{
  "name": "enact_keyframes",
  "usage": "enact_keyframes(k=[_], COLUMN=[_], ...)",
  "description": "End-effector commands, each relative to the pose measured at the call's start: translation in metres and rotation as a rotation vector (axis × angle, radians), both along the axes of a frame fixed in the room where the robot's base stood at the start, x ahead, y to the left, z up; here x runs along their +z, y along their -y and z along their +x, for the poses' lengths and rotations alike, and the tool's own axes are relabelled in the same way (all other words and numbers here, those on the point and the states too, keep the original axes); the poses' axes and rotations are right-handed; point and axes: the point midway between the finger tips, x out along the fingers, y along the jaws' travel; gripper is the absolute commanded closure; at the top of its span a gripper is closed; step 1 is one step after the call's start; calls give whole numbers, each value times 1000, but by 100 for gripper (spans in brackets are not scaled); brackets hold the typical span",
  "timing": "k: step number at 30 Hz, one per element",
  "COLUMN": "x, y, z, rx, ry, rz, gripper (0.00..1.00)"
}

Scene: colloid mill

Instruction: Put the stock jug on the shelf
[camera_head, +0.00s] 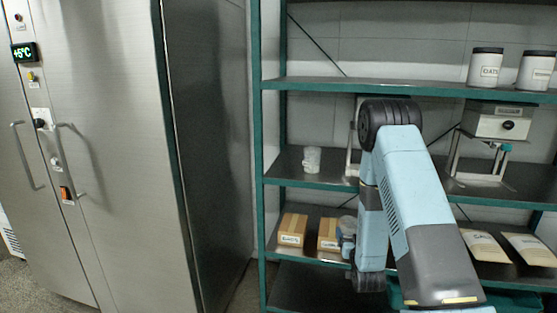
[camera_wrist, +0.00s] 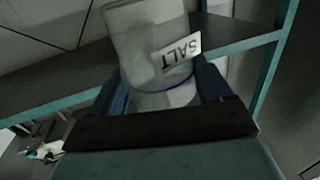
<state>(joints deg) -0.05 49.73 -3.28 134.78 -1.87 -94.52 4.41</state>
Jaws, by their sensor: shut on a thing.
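My gripper (camera_wrist: 161,90) is shut on a pale, translucent vessel (camera_wrist: 140,38) with a blue line round it, held between two blue fingers in the wrist view. A white label reading SALT (camera_wrist: 180,49) appears upside down at the vessel's side; I cannot tell whether it is on the vessel or behind it. In the head view my gripper (camera_head: 347,241) is low, partly hidden by my arm, beside the cardboard boxes. A small whitish jug (camera_head: 311,160) stands on the middle level of the shelf (camera_head: 290,181). No readable name shows which vessel is the stock jug.
Two labelled cardboard boxes (camera_head: 292,230) sit on the lower shelf. White jars (camera_head: 485,68) stand top right, a grey machine (camera_head: 497,121) middle right, flat packets (camera_head: 484,246) lower right. A steel cabinet (camera_head: 110,140) fills the left. Middle-shelf room shows around the jug.

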Motion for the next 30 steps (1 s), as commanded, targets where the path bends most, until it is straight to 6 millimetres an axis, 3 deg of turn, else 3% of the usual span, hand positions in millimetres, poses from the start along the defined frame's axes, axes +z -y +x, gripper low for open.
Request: enact_keyframes(k=[7,30], x=[-21,-22], y=[-24,-21], z=[-3,-4], rx=[4,0], ry=[0,1], rz=[0,1], gripper=[57,57])
